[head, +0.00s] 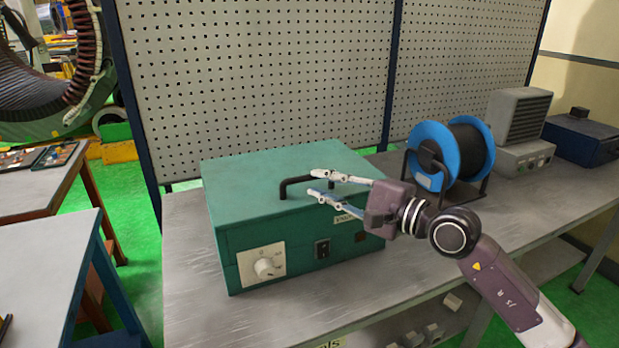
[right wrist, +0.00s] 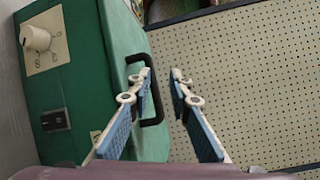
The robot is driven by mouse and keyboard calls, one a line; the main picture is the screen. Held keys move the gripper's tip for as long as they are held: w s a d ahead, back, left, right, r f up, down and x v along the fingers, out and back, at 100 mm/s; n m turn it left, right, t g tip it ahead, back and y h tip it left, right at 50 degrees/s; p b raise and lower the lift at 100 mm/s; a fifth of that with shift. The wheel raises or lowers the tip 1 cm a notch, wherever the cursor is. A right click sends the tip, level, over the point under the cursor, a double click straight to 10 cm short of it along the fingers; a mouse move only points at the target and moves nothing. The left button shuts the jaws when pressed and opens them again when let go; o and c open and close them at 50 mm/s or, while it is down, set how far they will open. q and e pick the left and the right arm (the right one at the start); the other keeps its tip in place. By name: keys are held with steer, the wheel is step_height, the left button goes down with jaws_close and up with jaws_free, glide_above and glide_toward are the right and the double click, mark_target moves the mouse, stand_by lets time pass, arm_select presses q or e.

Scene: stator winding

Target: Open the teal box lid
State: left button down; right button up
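The teal box (head: 300,240) stands on the workbench with its lid (head: 262,165) down. A dark bar handle (head: 297,184) rises from the lid, and it also shows in the right wrist view (right wrist: 158,105). My right gripper (head: 316,183) is open above the lid at the handle's right part. In the right wrist view its fingers (right wrist: 163,72) are apart, and the left one partly covers the handle. I cannot tell whether a finger touches the handle. The box front carries a white dial (head: 264,267) and a black switch (head: 322,249). My left gripper is not in view.
A blue cable reel (head: 432,150) stands on the workbench (head: 400,290) right of the box, with a grey vented unit (head: 520,115) and a dark blue box (head: 582,138) beyond. A perforated panel (head: 250,80) rises close behind the box. The bench front is clear.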

mark_target(312, 179)
steer(key=w, duration=0.2)
steer(key=w+a+f+n+h+p, duration=0.1)
steer(key=w, duration=0.2)
steer(key=w+a+f+h+p, duration=0.1)
steer(key=w, duration=0.1)
steer(key=shift+w+a+f+n, duration=0.2)
steer(key=shift+w+f+n, duration=0.05)
steer(key=shift+w+n, duration=0.15)
jaws_close()
